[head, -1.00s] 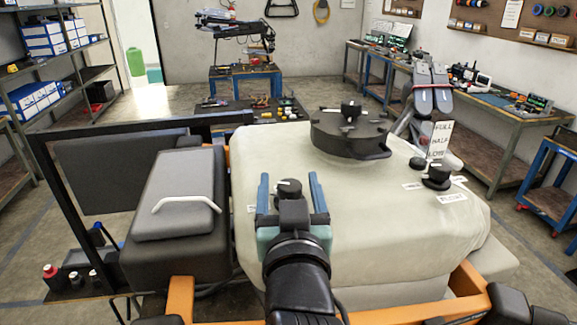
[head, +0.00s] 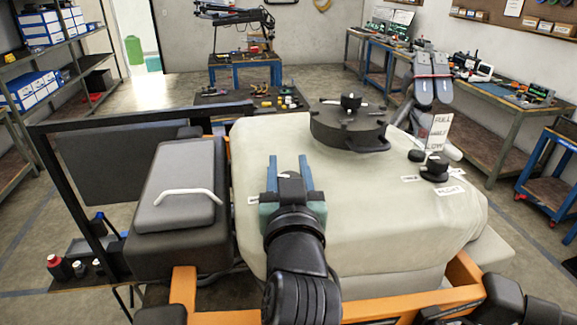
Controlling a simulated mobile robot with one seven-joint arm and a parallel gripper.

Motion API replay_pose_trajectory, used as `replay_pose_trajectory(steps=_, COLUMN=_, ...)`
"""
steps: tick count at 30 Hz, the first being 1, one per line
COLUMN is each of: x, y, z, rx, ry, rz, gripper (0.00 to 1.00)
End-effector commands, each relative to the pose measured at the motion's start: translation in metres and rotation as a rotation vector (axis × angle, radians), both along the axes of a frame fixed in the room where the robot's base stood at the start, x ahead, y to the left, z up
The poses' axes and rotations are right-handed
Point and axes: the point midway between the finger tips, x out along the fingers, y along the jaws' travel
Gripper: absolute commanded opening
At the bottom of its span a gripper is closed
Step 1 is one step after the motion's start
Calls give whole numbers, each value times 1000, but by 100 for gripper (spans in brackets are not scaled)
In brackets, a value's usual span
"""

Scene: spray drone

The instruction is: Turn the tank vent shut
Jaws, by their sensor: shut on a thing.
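The pale tank (head: 360,235) fills the middle of the head view. A small black knob (head: 289,174) with a white pointer mark stands on its near left top, and I take it to be the tank vent. My gripper (head: 288,168) reaches over it from the near side. Its two blue fingers are shut on the knob, one on each side. The gripper body hides the knob's near side and base. A white label (head: 253,200) beside the left finger is partly covered and unreadable.
A large black lid (head: 348,132) sits farther back on the tank. Another black knob (head: 435,168), with labels, stands at the right, by a level sign (head: 438,132). A grey box with a white handle (head: 178,195) lies left of the tank. Orange frame bars (head: 400,307) run in front.

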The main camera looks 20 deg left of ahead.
Motion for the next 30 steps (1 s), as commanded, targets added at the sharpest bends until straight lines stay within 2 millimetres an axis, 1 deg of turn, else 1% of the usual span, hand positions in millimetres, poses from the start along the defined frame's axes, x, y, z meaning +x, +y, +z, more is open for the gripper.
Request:
replay_pose_trajectory(steps=6, x=0, y=0, z=-1, rx=0, ry=1, rz=5, gripper=0)
replay_pose_trajectory(steps=10, x=1, y=-1, z=-2, rx=0, ry=4, rz=44, gripper=0)
replay_pose_trajectory(steps=24, x=-5, y=8, z=-4, rx=3, ry=1, rz=361, gripper=0)
replay_pose_trajectory(steps=30, x=-8, y=10, z=-1, rx=-1, ry=2, rz=409, gripper=0)
